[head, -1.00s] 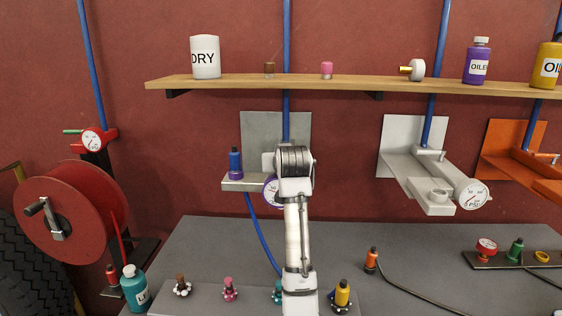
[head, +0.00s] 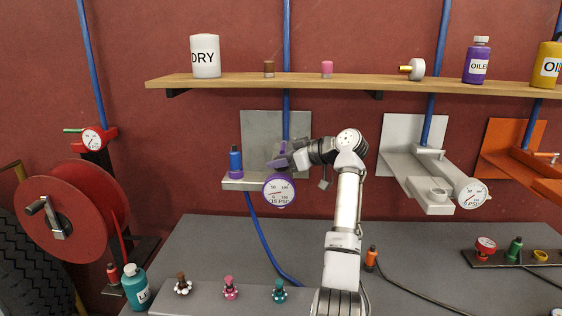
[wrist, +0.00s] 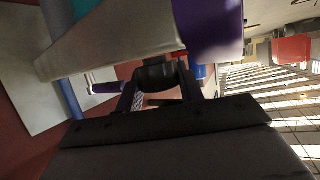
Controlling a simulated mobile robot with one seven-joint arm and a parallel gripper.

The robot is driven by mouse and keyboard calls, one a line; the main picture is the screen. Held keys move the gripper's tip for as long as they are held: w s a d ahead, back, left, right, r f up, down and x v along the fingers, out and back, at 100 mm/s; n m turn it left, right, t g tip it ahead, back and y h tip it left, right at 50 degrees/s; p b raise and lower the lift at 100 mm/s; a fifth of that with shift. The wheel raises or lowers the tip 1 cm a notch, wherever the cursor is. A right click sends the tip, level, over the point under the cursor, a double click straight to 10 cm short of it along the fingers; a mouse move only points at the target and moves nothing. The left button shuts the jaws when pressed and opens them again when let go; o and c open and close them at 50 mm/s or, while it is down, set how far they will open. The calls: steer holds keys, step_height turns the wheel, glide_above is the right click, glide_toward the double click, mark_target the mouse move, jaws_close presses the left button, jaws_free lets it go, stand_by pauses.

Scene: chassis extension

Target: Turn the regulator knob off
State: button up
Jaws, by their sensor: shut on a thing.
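A regulator with a purple-rimmed gauge (head: 279,190) is mounted on a grey wall plate (head: 262,124) below the shelf. Its gauge needle is too small to read surely. My gripper (head: 288,158) reaches the regulator from the right, just above the gauge, and hides part of it. In the wrist view, a dark round knob (wrist: 157,73) sits between the two fingers of my gripper (wrist: 160,92), and they are shut on it. A purple lever (wrist: 106,88) lies left of the fingers, and the purple gauge housing (wrist: 208,30) is above right.
A blue-and-purple fitting (head: 235,162) stands left of the gauge. A wooden shelf (head: 340,87) runs above my arm. A white regulator (head: 430,190) is to the right. Small bottles stand along the bench (head: 210,240); its middle is mostly clear.

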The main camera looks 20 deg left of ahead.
steer(key=shift+n+g, duration=1.1)
steer(key=shift+g, duration=0.2)
steer(key=shift+n+g, duration=0.7)
steer(key=shift+g, duration=0.1)
steer(key=o, duration=1)
